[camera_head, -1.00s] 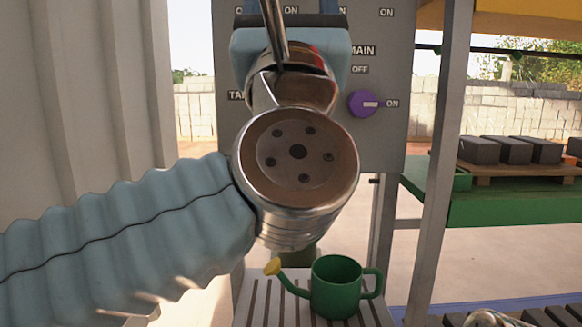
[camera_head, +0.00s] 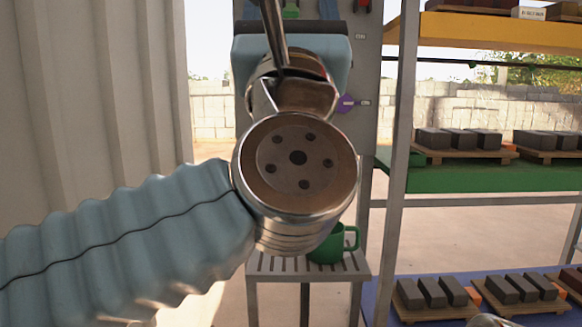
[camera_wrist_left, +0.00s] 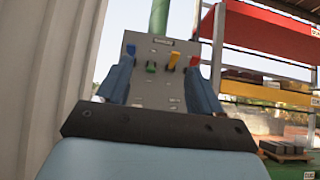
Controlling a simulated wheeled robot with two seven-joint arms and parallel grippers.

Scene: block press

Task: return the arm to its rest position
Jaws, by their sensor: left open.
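My left arm comes in from the left in a pale blue ribbed sleeve, bends at a metal joint in mid-picture and points away from me. My left gripper (camera_head: 288,10) is at the top of the head view, partly cut off. In the left wrist view my left gripper (camera_wrist_left: 160,75) has its two blue fingers well apart, with nothing between them. A grey control panel (camera_wrist_left: 152,88) with coloured levers shows beyond the fingers, apart from them. In the head view the arm hides much of this panel (camera_head: 367,60). My right gripper is not in view.
A purple knob (camera_head: 346,103) is on the panel. A green watering can (camera_head: 340,243), partly hidden, stands on a slatted stand (camera_head: 352,268). A shelf rack with a grey post (camera_head: 400,150) holds dark blocks on pallets at right. A corrugated wall (camera_head: 90,90) stands at left.

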